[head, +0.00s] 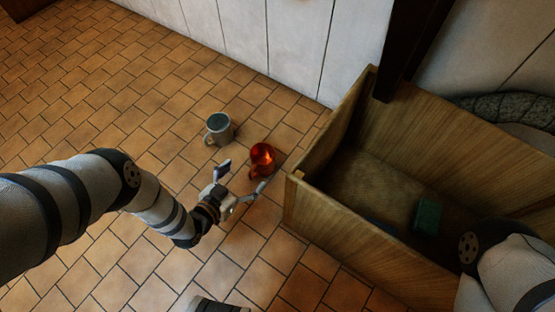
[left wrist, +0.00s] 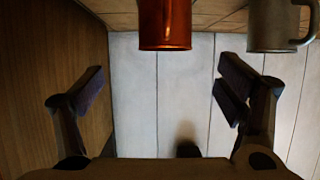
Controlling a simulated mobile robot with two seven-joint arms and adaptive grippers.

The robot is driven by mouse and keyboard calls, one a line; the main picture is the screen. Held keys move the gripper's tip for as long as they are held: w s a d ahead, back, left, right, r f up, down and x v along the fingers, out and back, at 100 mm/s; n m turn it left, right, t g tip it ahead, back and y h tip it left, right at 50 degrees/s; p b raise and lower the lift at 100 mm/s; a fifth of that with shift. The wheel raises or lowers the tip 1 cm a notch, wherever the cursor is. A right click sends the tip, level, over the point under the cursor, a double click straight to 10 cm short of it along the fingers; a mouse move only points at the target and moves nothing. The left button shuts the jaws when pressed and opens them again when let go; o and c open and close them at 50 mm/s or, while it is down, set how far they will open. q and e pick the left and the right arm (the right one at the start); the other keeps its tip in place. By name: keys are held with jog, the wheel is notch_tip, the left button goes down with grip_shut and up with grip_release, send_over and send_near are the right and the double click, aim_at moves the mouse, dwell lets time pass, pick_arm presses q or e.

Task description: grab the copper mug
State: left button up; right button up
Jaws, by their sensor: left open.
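The copper mug (head: 262,158) stands on the tiled floor close to the wooden crate's left corner. It is shiny orange-red, with its handle on the lower left. In the left wrist view the copper mug (left wrist: 165,25) shows at the top, cut off by the frame edge. My left gripper (head: 243,177) is open and empty just in front of the mug, its fingers spread. In the left wrist view the open fingers (left wrist: 160,88) lie either side of the mug's line, with the mug beyond them.
A grey mug (head: 219,130) stands behind and left of the copper one; it also shows in the left wrist view (left wrist: 272,27). The wooden crate (head: 325,210), with a green block (head: 427,217) inside, borders the right. Tiled floor at left is clear. A white panelled wall (head: 270,40) stands behind.

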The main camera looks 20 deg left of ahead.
pick_arm(q)
jog(key=b, duration=0.6)
send_near(269, 148)
jog(key=x, duration=0.4)
jog(key=shift+w+f, duration=0.2)
jog(key=shift+f, duration=0.25)
jog(key=shift+w+d, duration=0.1)
jog(key=shift+w, duration=0.15)
jog(key=shift+r, duration=0.1)
pick_arm(e)
jog(key=shift+g, duration=0.4)
jog(key=f, duration=0.2)
jog(key=s+f, duration=0.1)
jog(key=f, duration=0.1)
jog(key=shift+a+f, duration=0.2)
jog(key=shift+f, duration=0.05)
pick_arm(q)
jog(key=c, duration=1.3)
jog(key=shift+r, duration=0.1)
